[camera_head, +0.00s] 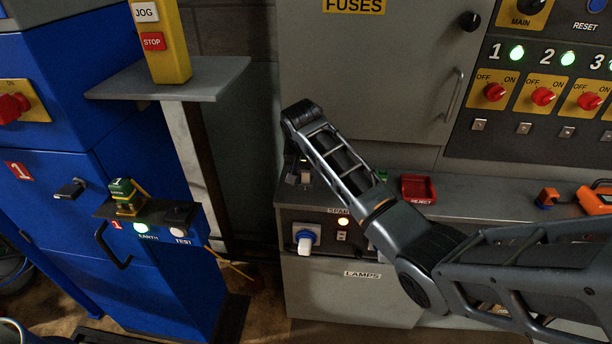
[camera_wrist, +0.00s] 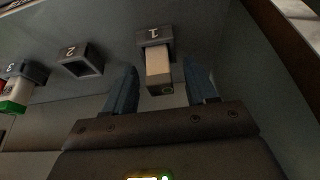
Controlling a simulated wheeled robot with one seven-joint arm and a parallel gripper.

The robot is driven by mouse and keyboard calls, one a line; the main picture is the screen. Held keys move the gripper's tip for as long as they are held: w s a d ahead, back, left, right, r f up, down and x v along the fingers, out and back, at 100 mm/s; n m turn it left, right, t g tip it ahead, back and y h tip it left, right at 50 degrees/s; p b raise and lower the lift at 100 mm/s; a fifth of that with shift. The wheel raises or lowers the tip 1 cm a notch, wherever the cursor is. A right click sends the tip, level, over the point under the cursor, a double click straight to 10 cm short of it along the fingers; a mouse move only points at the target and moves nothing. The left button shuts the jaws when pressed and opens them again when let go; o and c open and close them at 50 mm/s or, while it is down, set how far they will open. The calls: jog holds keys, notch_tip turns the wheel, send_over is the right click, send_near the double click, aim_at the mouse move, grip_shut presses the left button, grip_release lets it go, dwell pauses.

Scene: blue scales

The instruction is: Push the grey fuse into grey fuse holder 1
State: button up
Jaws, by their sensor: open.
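In the wrist view, the grey fuse (camera_wrist: 159,76), a pale block with a darker end face, sticks out of grey fuse holder 1 (camera_wrist: 154,37). Its far end is inside the holder's mouth; how deep I cannot tell. My gripper (camera_wrist: 160,68) is open, with one blue finger on each side of the fuse. Gaps show between the fuse and both fingers. In the head view my gripper (camera_head: 298,168) is low over the left end of the counter, dark and mostly hidden by my arm, so the fuse is not clear there.
Holder 2 (camera_wrist: 80,61) is empty. Holder 3 (camera_wrist: 27,73) carries a white and green piece. The counter (camera_head: 470,205) holds a red reject tray (camera_head: 418,189). The grey FUSES cabinet (camera_head: 370,70) stands behind, and a blue machine (camera_head: 70,110) stands left across a gap.

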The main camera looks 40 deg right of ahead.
grip_shut()
dwell(0.3)
jog(key=shift+r, duration=0.55)
jog(key=r, duration=0.2)
jog(key=s+r, duration=0.1)
jog(key=shift+d+r+b, duration=0.25)
jog(key=shift+b, duration=0.1)
jog(key=s+d+r, duration=0.4)
jog(key=s+r, duration=0.2)
jog(key=s, duration=0.3)
jog(key=shift+s+d+r+b, duration=0.25)
jog(key=shift+b, duration=0.05)
